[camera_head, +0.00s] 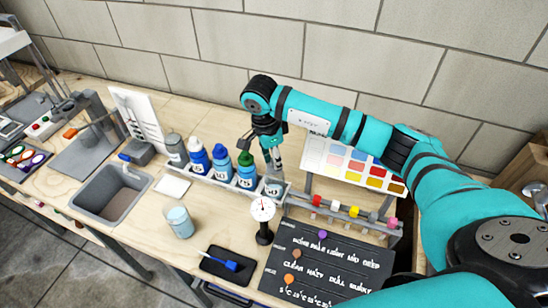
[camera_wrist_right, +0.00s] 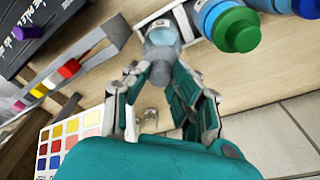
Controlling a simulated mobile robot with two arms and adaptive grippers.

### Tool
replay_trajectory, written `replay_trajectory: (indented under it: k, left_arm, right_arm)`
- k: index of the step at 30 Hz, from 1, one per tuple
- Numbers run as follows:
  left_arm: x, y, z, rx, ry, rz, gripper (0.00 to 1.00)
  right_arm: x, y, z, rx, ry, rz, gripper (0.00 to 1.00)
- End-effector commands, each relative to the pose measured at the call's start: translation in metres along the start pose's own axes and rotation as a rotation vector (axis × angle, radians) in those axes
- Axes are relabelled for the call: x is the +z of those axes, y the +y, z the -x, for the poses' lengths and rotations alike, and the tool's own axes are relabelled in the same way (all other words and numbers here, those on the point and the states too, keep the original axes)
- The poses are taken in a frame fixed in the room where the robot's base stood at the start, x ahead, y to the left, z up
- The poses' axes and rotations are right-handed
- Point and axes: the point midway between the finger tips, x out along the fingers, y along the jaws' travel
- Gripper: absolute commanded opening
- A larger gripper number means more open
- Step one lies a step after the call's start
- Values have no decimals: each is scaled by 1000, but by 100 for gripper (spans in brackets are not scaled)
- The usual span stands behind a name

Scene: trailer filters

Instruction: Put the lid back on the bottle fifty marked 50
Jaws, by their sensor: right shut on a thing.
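The bottle marked 50 (camera_head: 274,187) stands upright at the right end of the bottle rack, with a grey upper part. In the right wrist view the bottle (camera_wrist_right: 162,37) looks pale blue and clear. My right gripper (camera_head: 273,160) is directly above this bottle, pointing down. In the wrist view its fingers (camera_wrist_right: 158,74) are shut on a small grey lid (camera_wrist_right: 160,75). The lid is in line with the bottle mouth, at or just above it; I cannot tell whether they touch. My left gripper is not in view.
Bottles with green (camera_head: 245,159), blue (camera_head: 221,152) and grey (camera_head: 173,140) lids stand in the same rack, the green one close by. A dial gauge (camera_head: 263,210) stands in front. A colour chart (camera_head: 350,165) and a rack of coloured pegs (camera_head: 335,208) are at the right.

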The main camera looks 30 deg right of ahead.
Motion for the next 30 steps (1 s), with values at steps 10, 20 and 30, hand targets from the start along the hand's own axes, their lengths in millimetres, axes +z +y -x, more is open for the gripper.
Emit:
replay_trajectory:
  k: [10, 20, 30]
  left_arm:
    - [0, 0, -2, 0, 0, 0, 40]
    - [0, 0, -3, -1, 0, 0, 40]
    - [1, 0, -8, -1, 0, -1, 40]
  right_arm:
    - [0, 0, 0, 0, -1, 0, 10]
    - [0, 0, -1, 0, -1, 0, 10]
    - [0, 0, -3, 0, -1, 0, 10]
